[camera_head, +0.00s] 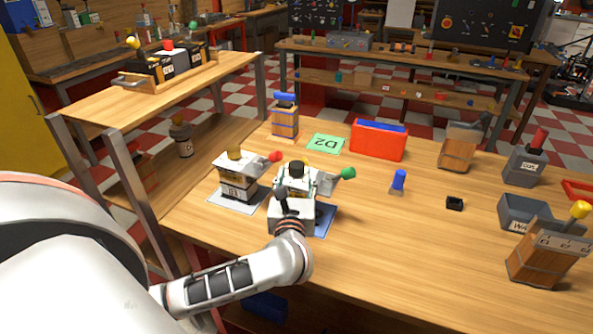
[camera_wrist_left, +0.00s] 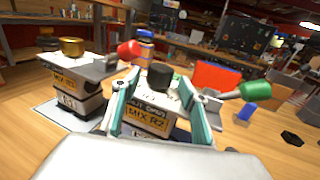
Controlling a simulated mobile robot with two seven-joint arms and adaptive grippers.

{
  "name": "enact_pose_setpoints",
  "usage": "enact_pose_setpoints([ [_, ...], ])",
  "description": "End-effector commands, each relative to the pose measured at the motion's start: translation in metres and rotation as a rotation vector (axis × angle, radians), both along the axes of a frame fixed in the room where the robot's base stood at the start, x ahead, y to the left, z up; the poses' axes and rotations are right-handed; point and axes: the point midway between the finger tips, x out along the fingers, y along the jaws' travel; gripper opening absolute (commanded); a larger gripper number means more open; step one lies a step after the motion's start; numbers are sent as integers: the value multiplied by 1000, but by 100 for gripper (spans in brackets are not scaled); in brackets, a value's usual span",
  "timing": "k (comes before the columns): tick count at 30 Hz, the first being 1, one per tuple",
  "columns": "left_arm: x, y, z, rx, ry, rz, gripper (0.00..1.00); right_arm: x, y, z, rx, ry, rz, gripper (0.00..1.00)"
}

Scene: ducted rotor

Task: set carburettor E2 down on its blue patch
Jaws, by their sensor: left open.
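A white carburettor (camera_head: 298,177) with a black cap and a green-knobbed lever stands upright on the work table over a blue patch (camera_head: 325,222). In the left wrist view, the carburettor (camera_wrist_left: 147,120) carries a yellow label reading about "MIX R2"; its E2 mark cannot be read. My left gripper (camera_head: 294,188) is at its near side. In the left wrist view, the open fingers of my left gripper (camera_wrist_left: 160,85) stand on either side of it. The gripper hides its lower part and much of the patch, so its exact seating cannot be told. My right gripper is out of view.
A similar carburettor (camera_head: 237,180) with a gold cap and red knob stands close on the left, on a grey patch (camera_head: 228,204). A green D2 patch (camera_head: 326,144) lies bare behind. A red bin (camera_head: 379,140) and small blue part (camera_head: 398,181) are to the right.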

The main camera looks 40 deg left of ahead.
Motion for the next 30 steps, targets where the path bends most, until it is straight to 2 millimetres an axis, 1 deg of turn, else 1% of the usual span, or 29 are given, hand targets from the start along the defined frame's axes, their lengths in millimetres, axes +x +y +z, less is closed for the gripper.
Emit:
enact_pose_setpoints([
  [1, -11, -7, -3, -6, 3, -2, 44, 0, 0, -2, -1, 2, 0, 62],
  [6, -40, -26, -2, -6, 3, -2, 44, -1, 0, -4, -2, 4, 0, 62],
  [12, -65, -41, -1, -2, 2, 0, 44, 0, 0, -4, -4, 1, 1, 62],
  [18, -74, -47, 0, -1, 0, 0, 44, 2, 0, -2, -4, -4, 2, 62],
  [30, -74, -47, 0, 0, 0, 0, 44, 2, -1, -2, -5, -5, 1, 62],
])
